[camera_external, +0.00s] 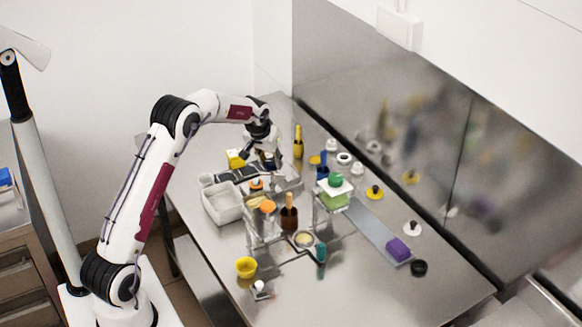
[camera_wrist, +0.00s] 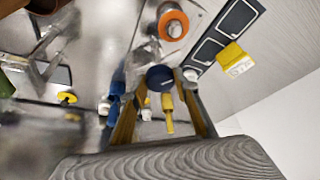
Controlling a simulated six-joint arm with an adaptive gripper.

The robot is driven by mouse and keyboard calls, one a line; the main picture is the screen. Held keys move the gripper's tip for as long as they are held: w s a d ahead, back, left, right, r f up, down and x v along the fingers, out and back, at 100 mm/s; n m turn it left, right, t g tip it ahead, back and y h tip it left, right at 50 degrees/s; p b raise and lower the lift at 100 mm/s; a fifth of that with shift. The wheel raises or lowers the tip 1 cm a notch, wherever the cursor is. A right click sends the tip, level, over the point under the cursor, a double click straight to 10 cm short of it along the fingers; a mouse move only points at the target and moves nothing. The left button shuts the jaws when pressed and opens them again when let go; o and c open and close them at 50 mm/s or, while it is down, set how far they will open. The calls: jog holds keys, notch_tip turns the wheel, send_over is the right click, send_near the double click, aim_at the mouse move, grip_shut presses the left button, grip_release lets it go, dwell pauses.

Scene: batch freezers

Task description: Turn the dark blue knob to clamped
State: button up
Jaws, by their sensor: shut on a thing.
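The dark blue knob (camera_wrist: 160,77) shows in the wrist view as a round cap with a small light mark on top. My gripper (camera_wrist: 159,86) has its two fingers on either side of the knob and is shut on it. In the external view, my gripper (camera_external: 269,160) points down at the far left part of the steel table, and the knob is mostly hidden beneath it. The knob's mark is too small to read, so I cannot tell its setting.
An orange knob (camera_wrist: 172,23) and dark label panels (camera_wrist: 208,49) are near my gripper, with a yellow box (camera_wrist: 234,65) beside them. In the external view, a white bin (camera_external: 222,204) is in front, and a yellow bottle (camera_external: 298,143) and blue object (camera_external: 322,167) stand to the right.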

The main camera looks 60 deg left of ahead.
jog(key=shift+w+d+n+g+y, duration=0.1)
jog(key=shift+n+g+y, duration=0.2)
jog(key=shift+n, duration=0.7)
jog(key=shift+w+d+n+g+y, duration=0.1)
jog(key=shift+n+g, duration=0.3)
jog(key=shift+n, duration=0.6)
jog(key=shift+n+g+y, duration=0.3)
jog(key=shift+n+g, duration=0.3)
jog(key=shift+n, duration=1.1)
jog(key=o, duration=1.1)
